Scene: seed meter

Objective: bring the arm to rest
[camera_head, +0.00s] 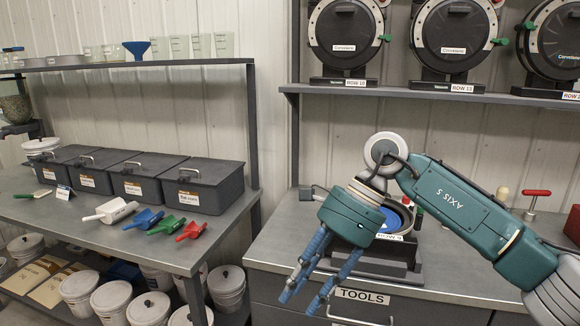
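My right arm (462,205), teal and marked AXIS 5, comes in from the right edge and bends down at a pale wrist joint. Its gripper (303,300) hangs tilted down to the left over the front edge of the right bench. The blue fingers are spread apart with nothing visible between them. My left arm and gripper are not in view.
A seed meter stand (378,268) sits on the right bench (290,240), close behind the gripper and partly hidden. The left bench (50,215) holds dark bins (208,185) and several coloured scoops (163,224). Round meters (343,40) stand on the upper shelf. A drawer labelled TOOLS (362,297) lies below the gripper.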

